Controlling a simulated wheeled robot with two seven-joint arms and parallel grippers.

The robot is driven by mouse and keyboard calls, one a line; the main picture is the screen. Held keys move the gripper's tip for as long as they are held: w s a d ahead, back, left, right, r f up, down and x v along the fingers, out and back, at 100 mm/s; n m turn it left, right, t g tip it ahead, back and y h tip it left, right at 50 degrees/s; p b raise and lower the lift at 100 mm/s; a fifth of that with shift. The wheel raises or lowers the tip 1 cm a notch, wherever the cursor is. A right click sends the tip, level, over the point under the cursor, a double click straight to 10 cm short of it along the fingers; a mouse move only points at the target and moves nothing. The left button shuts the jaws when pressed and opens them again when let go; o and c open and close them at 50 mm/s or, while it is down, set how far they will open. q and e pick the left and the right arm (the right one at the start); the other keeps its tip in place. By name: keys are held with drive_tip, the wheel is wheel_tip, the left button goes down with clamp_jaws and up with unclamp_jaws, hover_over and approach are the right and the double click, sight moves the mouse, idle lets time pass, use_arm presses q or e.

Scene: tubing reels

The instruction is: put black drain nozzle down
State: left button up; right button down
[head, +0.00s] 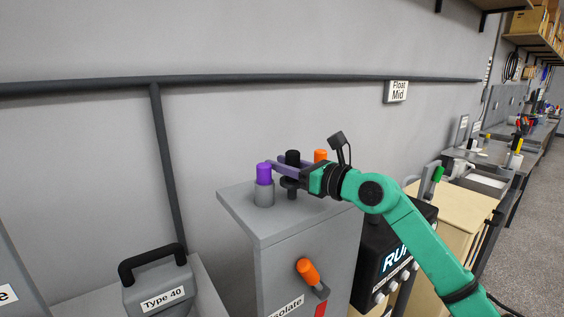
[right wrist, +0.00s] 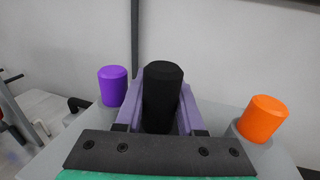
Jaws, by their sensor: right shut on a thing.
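The black drain nozzle (head: 292,158) is a dark cylinder at the top of a grey cabinet (head: 262,224). My right gripper (head: 283,169) is shut on it, with a purple-grey finger on each side. In the right wrist view the black nozzle (right wrist: 162,95) stands upright between the fingers. In the head view a narrower dark part shows below the fingers; whether the nozzle touches the cabinet top I cannot tell. My left gripper is not in view.
A purple nozzle (head: 264,173) stands in a grey holder left of the black one. An orange nozzle (head: 320,155) is to its right, partly behind my gripper. An orange-handled lever (head: 308,271) sticks out of the cabinet front. A "Type 40" case (head: 160,290) stands at left.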

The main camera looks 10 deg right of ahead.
drive_tip(key=shift+d, duration=0.1)
drive_tip(key=shift+f, duration=0.15)
drive_tip(key=c, duration=0.8)
unclamp_jaws()
drive_tip(key=shift+w, duration=0.1)
